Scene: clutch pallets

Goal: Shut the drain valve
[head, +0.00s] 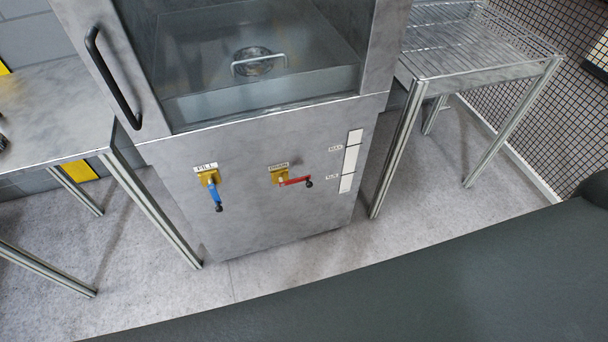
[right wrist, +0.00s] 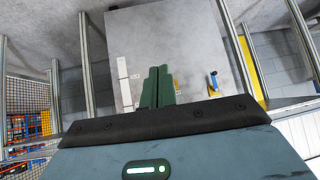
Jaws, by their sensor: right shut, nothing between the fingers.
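The drain valve (head: 279,177) is a yellow body on the grey front panel of the cabinet. Its red handle (head: 295,182) lies roughly level and points right, with a dark knob at its end. The fill valve (head: 209,178) is left of it, its blue handle (head: 215,195) pointing down; the blue handle also shows in the right wrist view (right wrist: 213,82). My right gripper (right wrist: 159,70) has green fingers, shut and empty, pointing toward the panel. They hide most of the drain valve in that view. My left gripper is not in view.
The cabinet (head: 235,215) has a glass window with a basin behind it and a black door handle (head: 112,80). A metal table (head: 60,115) stands left and a wire rack table (head: 475,70) right. The floor in front is clear.

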